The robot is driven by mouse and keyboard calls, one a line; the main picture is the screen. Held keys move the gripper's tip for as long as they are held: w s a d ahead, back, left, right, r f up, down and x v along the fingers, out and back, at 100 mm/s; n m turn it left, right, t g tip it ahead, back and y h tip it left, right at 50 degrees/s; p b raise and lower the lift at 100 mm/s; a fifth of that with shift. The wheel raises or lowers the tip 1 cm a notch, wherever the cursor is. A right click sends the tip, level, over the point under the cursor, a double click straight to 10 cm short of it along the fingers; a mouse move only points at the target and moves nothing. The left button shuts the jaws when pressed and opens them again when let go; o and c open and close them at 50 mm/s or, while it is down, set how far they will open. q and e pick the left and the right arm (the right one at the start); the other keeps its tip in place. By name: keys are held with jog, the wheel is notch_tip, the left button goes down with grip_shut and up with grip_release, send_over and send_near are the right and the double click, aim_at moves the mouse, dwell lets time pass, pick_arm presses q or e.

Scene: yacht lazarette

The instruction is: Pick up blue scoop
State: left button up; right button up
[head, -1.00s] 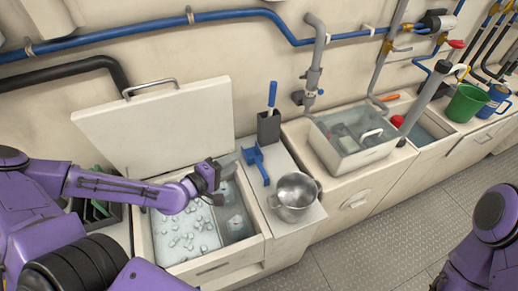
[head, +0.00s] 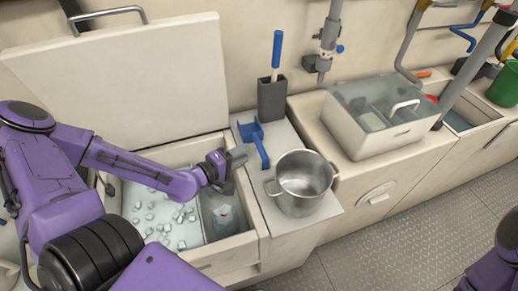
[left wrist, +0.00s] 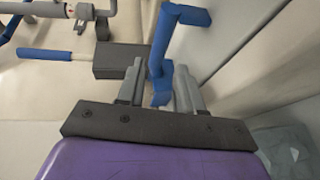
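The blue scoop (head: 254,137) lies on the white counter, between the open ice bin and the steel pot. It also shows in the left wrist view (left wrist: 178,20), with its lower part between my finger tips. My left gripper (head: 241,155) reaches over the bin from the left, at the scoop's left side. In the left wrist view, its two grey fingers (left wrist: 160,77) are apart, one on each side of the blue part. I cannot tell whether they touch it. My right gripper is out of view.
A dark holder (head: 271,100) with a blue-handled tool (head: 277,50) stands behind the scoop. The steel pot (head: 303,182) stands in front of it, to the right. The bin's raised white lid (head: 130,85) is at the back left. A clear-lidded box (head: 385,130) stands further right.

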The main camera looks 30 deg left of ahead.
aim_at(255, 140)
pick_arm(q)
jog(key=b+x, duration=0.1)
jog(key=x, duration=0.1)
jog(key=b+x, duration=0.1)
jog(key=b, duration=0.1)
jog(key=shift+w+a+f, duration=0.1)
jog(key=shift+w+f, duration=0.25)
jog(key=shift+w+d+b, duration=0.2)
jog(key=shift+w+b, duration=0.2)
jog(key=shift+w, duration=0.15)
jog(key=b+x, duration=0.1)
jog(key=x, duration=0.3)
jog(key=shift+w+d, duration=0.2)
jog(key=shift+w, duration=0.1)
jog(key=shift+s+r, duration=0.1)
jog(key=shift+r, duration=0.05)
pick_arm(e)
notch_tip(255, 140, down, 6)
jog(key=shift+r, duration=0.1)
pick_arm(q)
grip_shut()
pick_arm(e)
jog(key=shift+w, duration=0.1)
